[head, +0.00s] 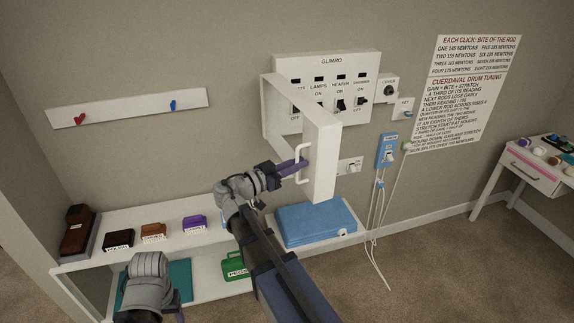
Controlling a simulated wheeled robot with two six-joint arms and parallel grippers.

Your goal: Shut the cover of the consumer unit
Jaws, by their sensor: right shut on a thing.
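The consumer unit (365,68), labelled GLIMRO, is a white panel on the wall with a row of switches. Its white cover (323,150) stands open, swung out from the wall and hiding part of the left switches. A white handle (301,150) sits on the cover's outer face. My right gripper (298,168) is shut on this handle, coming from the left. My left arm's grey wrist shows low in the picture; its gripper (180,317) is mostly cut off by the bottom edge, so its jaws cannot be judged.
A white shelf (90,222) below holds several small coloured boxes and a blue case (315,222). A blue wall device (387,150) with hanging cables is right of the cover. A peg rail (130,106) is at left, a drawer table (535,172) at right.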

